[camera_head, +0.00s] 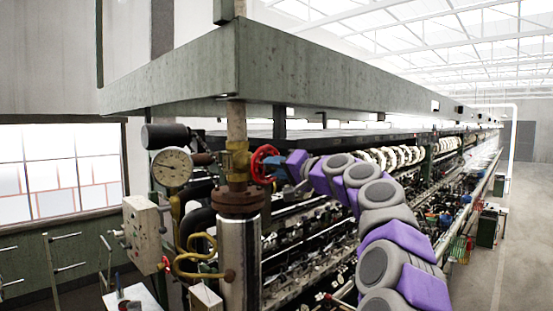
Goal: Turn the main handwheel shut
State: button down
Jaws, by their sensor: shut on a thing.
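The main handwheel (264,164) is a red spoked wheel on the brass valve body (238,160), above a rusty flange and a wide metal pipe (240,262). My gripper (279,166) is at the right side of the wheel and shut on its rim. My grey and purple arm reaches up to it from the lower right. The fingertips are small in view and partly merge with the rim. The wheel's turn position cannot be told.
A round pressure gauge (172,167) and a pale control box (143,233) stand left of the valve. A large grey-green beam (236,62) hangs above. Reeling machinery (300,235) runs behind my arm. Open floor (515,240) lies at the far right.

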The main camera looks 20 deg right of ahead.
jog(key=m+p, duration=0.1)
jog(key=m, duration=0.4)
jog(key=m+p, duration=0.2)
jog(key=m, duration=0.4)
jog(key=m+p, duration=0.1)
jog(key=m, duration=0.5)
jog(key=shift+w+f+p, duration=0.1)
jog(key=shift+f+p, duration=0.15)
jog(key=shift+p, duration=0.15)
jog(key=c, duration=1.1)
grip_release()
jog(key=shift+o, duration=0.5)
jog(key=shift+w+d, duration=0.1)
jog(key=shift+d, duration=0.1)
jog(key=v, duration=0.7)
jog(key=shift+r, duration=0.2)
